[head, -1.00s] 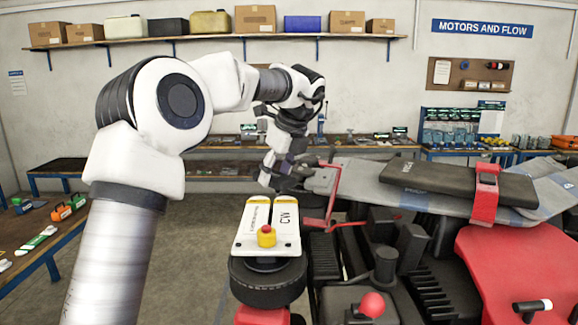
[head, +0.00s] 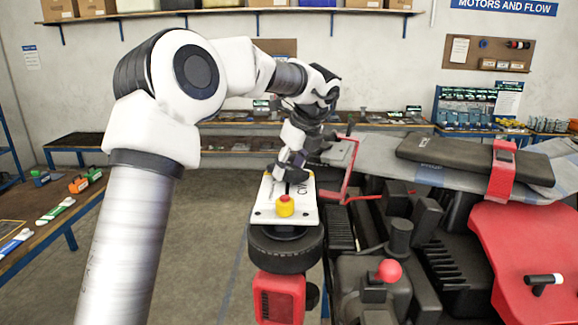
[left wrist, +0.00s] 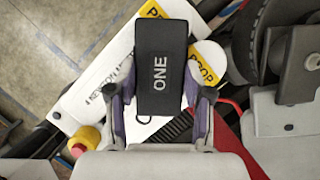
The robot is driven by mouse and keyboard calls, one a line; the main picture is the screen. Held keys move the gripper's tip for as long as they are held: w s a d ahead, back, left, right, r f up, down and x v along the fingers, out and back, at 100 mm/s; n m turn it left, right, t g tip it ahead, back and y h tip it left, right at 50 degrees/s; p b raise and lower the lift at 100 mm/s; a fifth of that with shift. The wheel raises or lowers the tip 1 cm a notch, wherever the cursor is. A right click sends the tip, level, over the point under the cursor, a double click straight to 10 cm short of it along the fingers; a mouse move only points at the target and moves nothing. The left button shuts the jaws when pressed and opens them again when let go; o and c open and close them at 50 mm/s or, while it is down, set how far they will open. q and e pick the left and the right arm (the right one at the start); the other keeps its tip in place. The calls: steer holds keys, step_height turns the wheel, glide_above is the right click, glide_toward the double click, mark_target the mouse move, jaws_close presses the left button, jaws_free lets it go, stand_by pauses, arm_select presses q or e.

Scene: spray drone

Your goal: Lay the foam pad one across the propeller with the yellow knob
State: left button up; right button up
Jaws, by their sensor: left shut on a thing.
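The foam pad one (left wrist: 160,60) is a black block marked ONE. My left gripper (left wrist: 160,110) is shut on it, with a finger on each side. In the head view this gripper (head: 290,168) is over the far end of the propeller (head: 268,205), and I cannot make out the pad there. The propeller is a white plate on a dark round motor, with a yellow knob (head: 285,204) at its near end. In the left wrist view the knob (left wrist: 88,136) is at lower left. The pad overlaps the propeller there; I cannot tell whether they touch. My right gripper is not in view.
The drone's dark body with a red ball knob (head: 388,271) and red panels is at the right. A black pad with a red strap (head: 501,171) lies on a grey arm. Workbenches line the wall. Open floor is left of the propeller.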

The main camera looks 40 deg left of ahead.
arm_select(q)
steer(key=shift+w+f, duration=0.25)
steer(key=shift+f, duration=0.1)
steer(key=shift+s+f+b, duration=0.15)
steer(key=shift+s+b, duration=0.25)
steer(key=shift+s, duration=0.05)
steer(key=o, duration=0.8)
steer(key=shift+w+f, duration=0.1)
steer(key=shift+w, duration=0.2)
steer(key=shift+c, duration=0.2)
steer(key=shift+s, duration=0.1)
steer(key=shift+r, duration=0.25)
steer(key=v, duration=1.1)
steer(key=shift+r, duration=0.25)
steer(key=shift+d, duration=0.1)
